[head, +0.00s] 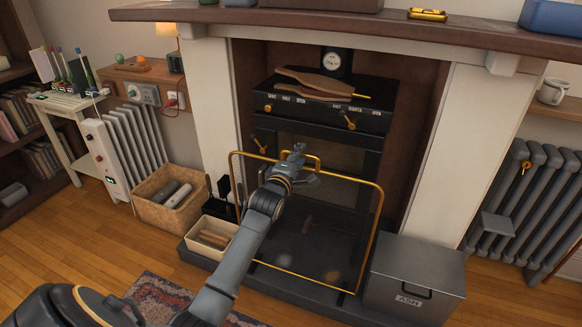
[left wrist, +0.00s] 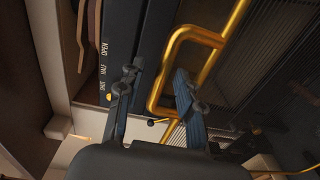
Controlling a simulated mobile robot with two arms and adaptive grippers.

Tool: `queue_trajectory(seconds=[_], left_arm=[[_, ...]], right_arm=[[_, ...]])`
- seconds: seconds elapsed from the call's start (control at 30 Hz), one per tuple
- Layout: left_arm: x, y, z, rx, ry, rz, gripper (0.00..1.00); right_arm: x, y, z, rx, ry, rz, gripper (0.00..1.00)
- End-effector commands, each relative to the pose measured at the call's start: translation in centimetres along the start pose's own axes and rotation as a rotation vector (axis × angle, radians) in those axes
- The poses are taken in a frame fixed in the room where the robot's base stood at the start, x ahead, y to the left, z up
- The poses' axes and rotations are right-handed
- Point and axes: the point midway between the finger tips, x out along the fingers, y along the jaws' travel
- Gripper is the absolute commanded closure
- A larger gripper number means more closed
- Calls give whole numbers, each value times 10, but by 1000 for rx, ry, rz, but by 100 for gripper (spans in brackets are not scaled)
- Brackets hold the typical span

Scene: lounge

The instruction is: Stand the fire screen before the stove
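The fire screen (head: 372,238), a dark see-through mesh in a brass frame, is in front of the black stove (head: 330,150), its lower edge near the front of the hearth. It looks roughly upright. My left gripper (head: 298,158) is at the brass handle on the screen's top bar. In the left wrist view the gripper's two fingers (left wrist: 156,92) are apart, with the handle (left wrist: 178,50) showing in the gap; one finger overlaps the loop. I see no clear contact. My right gripper is out of view.
A grey ash box (head: 415,275) stands right of the screen. A tray of logs (head: 208,240) and a wicker basket (head: 165,205) stand to the left. Dark fire tools are close beside the screen's left side. A patterned rug (head: 165,300) lies in front; wooden floor is free at left.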

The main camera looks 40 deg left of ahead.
Motion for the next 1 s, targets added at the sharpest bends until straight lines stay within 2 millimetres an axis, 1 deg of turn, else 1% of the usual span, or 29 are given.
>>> queue_trajectory(seconds=[0.03, 0.2, 0.4, 0.57, 0.67, 0.77, 0.8, 0.87, 0.9, 0.97, 1.0], left_arm=[[-10, 0, 0, -2, 0, -2, 64], [-46, 1, 0, 0, 0, -1, 64], [-84, 0, 0, -1, 0, -3, 64], [-100, 0, 0, 1, 0, -1, 64], [-107, -11, 4, 37, -8, -30, 64], [-118, -48, 18, 175, -46, -131, 64], [-127, -72, 27, 265, -77, -194, 64], [-146, -113, 42, 427, -143, -301, 64], [-163, -143, 52, 547, -204, -376, 64], [-195, -187, 67, 732, -316, -484, 64], [-218, -215, 76, 854, -402, -547, 64]], right_arm=[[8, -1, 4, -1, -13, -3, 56], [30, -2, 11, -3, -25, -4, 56], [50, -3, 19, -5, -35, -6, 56], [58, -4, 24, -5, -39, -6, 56], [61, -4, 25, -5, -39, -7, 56], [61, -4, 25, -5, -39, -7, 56], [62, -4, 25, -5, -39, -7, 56], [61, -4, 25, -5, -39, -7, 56], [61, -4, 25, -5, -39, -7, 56], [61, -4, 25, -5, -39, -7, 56], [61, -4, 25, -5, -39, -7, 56]])
